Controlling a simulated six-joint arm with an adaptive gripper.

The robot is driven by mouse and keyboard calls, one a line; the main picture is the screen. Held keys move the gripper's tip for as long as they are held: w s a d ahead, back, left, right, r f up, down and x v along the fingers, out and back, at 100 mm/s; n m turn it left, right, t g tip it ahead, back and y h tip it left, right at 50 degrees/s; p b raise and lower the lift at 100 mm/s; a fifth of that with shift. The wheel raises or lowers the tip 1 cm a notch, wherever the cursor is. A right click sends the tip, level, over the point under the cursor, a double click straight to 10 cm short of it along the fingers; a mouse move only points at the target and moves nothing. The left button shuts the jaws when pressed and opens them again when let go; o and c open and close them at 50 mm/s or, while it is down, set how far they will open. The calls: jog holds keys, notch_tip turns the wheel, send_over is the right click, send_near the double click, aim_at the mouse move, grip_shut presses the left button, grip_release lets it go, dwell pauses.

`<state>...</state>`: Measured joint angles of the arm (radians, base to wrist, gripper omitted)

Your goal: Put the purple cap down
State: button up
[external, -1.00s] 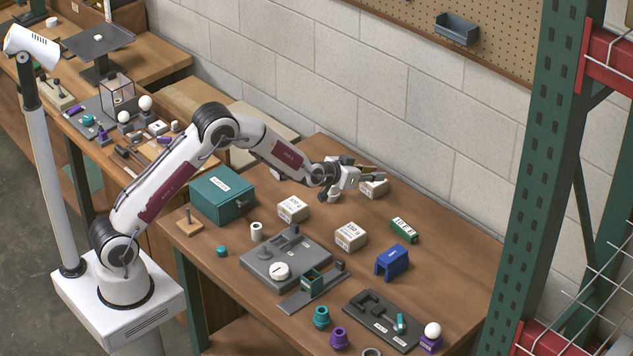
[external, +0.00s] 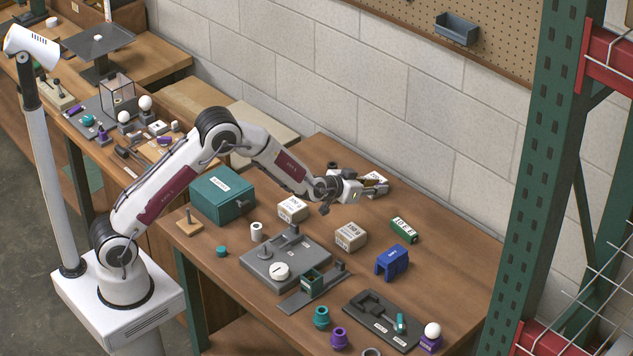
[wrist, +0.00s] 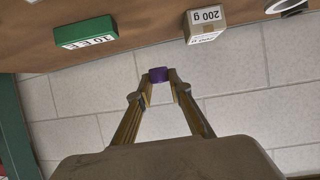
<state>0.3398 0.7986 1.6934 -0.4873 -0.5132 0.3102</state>
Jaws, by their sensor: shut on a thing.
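The purple cap (wrist: 158,75) is small and sits between the two fingertips of my gripper (wrist: 159,78) in the wrist view. My gripper is shut on it, with the block wall behind it in that view. In the external view my gripper (external: 377,188) is over the back of the table, its fingers pointing right, in front of a pale weight box. I cannot make out the cap there.
The 200 g box (wrist: 205,24) and green box (wrist: 86,32) show in the wrist view. The blue bracket (external: 392,262), another weight box (external: 351,237) and grey fixture (external: 287,258) stand nearer the front. Bare wood lies right of the green box (external: 404,230).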

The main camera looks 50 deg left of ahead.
send_over(372, 218)
jog(key=shift+f, duration=2.85)
jog(key=shift+f, duration=0.1)
jog(key=shift+f, duration=1.75)
jog(key=shift+f, duration=0.15)
jog(key=o, duration=0.8)
jog(key=shift+o, duration=0.2)
jog(key=shift+r, duration=0.2)
jog(key=shift+v, duration=1.6)
notch_tip(372, 218, up, 7)
